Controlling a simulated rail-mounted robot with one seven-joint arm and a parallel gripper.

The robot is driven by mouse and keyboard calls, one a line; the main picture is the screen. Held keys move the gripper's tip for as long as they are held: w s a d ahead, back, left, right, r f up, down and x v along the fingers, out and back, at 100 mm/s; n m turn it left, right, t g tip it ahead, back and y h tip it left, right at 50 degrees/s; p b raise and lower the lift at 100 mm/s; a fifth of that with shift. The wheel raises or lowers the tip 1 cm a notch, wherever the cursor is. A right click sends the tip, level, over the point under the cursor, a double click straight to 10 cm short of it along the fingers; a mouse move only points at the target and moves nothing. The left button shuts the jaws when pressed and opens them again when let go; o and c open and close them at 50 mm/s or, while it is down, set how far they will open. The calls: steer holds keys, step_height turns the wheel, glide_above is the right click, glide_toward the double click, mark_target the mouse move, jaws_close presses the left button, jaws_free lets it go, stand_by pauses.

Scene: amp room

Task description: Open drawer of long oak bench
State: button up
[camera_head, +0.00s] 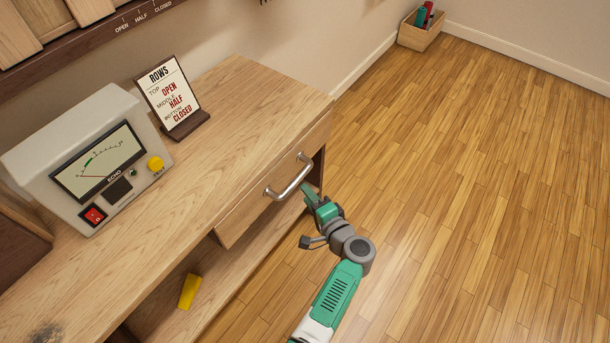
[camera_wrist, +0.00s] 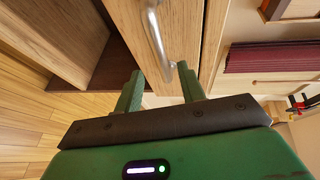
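The long oak bench (camera_head: 225,115) runs along the wall at the left in the head view. Its drawer (camera_head: 245,212) sits under the top at the right end, its front looking about flush with the bench edge. A silver bar handle (camera_head: 290,179) is on the drawer front. My gripper (camera_head: 310,192) is at the handle's lower right side. In the wrist view my gripper (camera_wrist: 159,72) has its two green fingers apart, with the handle (camera_wrist: 155,38) reaching down between the fingertips. I cannot tell whether they touch it. The drawer front (camera_wrist: 183,35) lies just beyond.
A meter box (camera_head: 95,160) and a sign (camera_head: 172,95) stand on the bench top. A yellow block (camera_head: 188,291) lies on the lower shelf. A wooden crate (camera_head: 421,32) stands by the far wall. The floor (camera_head: 480,190) right of the bench is clear.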

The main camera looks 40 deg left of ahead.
mark_target(298, 183)
steer(key=b+x, duration=0.4)
steer(key=x, duration=0.3)
steer(key=shift+f, duration=0.15)
steer(key=shift+w+a, duration=0.15)
steer(key=shift+a, duration=0.15)
jaws_close()
